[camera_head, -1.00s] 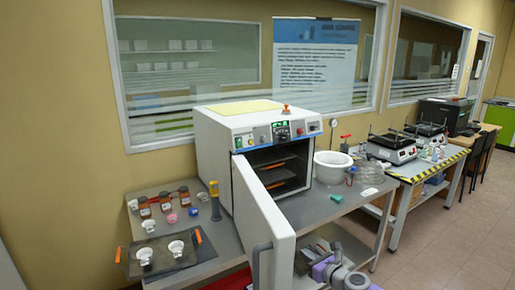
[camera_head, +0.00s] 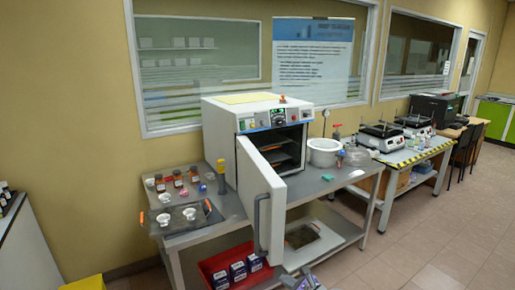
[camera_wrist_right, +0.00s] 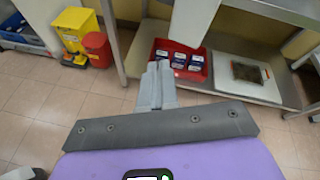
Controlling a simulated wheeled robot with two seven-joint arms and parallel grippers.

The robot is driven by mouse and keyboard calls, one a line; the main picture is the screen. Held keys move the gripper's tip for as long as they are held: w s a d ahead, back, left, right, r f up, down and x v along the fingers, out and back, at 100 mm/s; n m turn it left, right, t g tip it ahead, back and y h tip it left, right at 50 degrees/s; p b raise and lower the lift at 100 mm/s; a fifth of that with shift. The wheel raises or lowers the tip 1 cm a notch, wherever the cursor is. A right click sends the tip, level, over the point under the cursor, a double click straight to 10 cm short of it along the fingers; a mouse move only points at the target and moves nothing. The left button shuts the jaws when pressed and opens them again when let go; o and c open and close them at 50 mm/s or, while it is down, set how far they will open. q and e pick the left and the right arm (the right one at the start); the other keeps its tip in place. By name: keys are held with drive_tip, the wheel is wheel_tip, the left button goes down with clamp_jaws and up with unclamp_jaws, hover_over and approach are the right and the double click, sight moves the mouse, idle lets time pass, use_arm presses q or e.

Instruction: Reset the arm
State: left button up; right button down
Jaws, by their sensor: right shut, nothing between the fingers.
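My right gripper (camera_head: 303,280) shows at the bottom edge of the head view, low in front of the bench and below the oven door. In the right wrist view its two grey fingers (camera_wrist_right: 157,84) are pressed together with nothing between them. It is apart from the bench and the oven. The purple part of my right wrist fills the bottom of that view. My left gripper is not in view.
The white oven (camera_head: 222,128) stands on the bench with its door (camera_head: 262,195) swung open. A red bin (camera_head: 212,268) with boxes is on the lower shelf, near my right gripper. A tray (camera_head: 172,228) with white crucibles is left. The floor (camera_head: 400,255) at right is clear.

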drive_tip(key=s+a+f+n+g+h, duration=0.1)
drive_tip(key=s+a+f+n+g, duration=0.2)
drive_tip(key=s+f+n, duration=0.45)
drive_tip(key=s+a+f+n+g, duration=0.3)
drive_tip(key=s+a+f+n, duration=0.15)
drive_tip(key=s+f, duration=0.6)
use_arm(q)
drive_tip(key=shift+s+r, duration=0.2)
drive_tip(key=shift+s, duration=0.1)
use_arm(e)
drive_tip(key=s+d+f+n+g+h, duration=0.1)
drive_tip(key=s+n, duration=0.4)
drive_tip(key=s, duration=0.5)
drive_tip(key=s+d+f+n+g+h, duration=0.2)
drive_tip(key=s+d+f+n+g, duration=0.1)
drive_tip(key=s, duration=0.8)
drive_tip(key=d+f+n, duration=0.1)
drive_tip(key=d+n, duration=0.1)
drive_tip(key=d, duration=0.1)
drive_tip(key=shift+d+f, duration=0.15)
drive_tip(key=shift+d, duration=0.1)
drive_tip(key=shift+w, duration=0.1)
